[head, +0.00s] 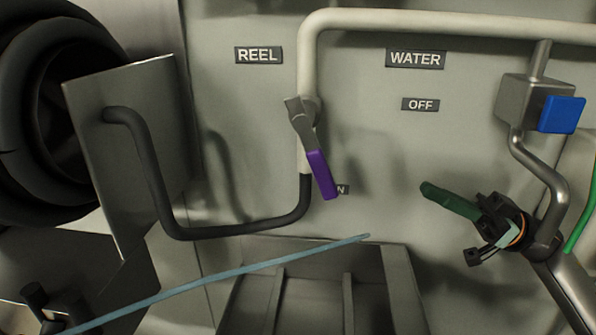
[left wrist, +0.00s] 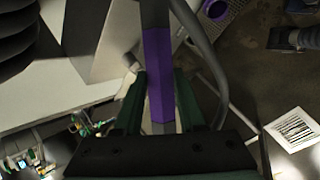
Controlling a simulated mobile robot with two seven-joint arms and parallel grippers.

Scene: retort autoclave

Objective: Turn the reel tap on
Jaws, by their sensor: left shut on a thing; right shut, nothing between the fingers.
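The reel tap (head: 302,112) is on the white pipe right of the REEL label, its purple-sleeved lever (head: 321,174) slanting down and slightly right. The sleeve partly covers a small label. No gripper touches this lever in the head view. My right gripper (head: 436,192) is shut and empty, right of the lever and clear of it, green fingertips toward it. In the left wrist view my left gripper (left wrist: 160,100) has green fingers shut on a purple bar (left wrist: 157,72). What that bar belongs to I cannot tell. The left gripper is not clear in the head view.
A black hose reel (head: 45,110) and metal plate (head: 130,145) stand left; a dark hose (head: 190,233) loops to the tap. A teal rod (head: 220,276) crosses below. A blue-handled valve (head: 560,114) is upper right. A barcode sheet (left wrist: 294,129) lies below in the wrist view.

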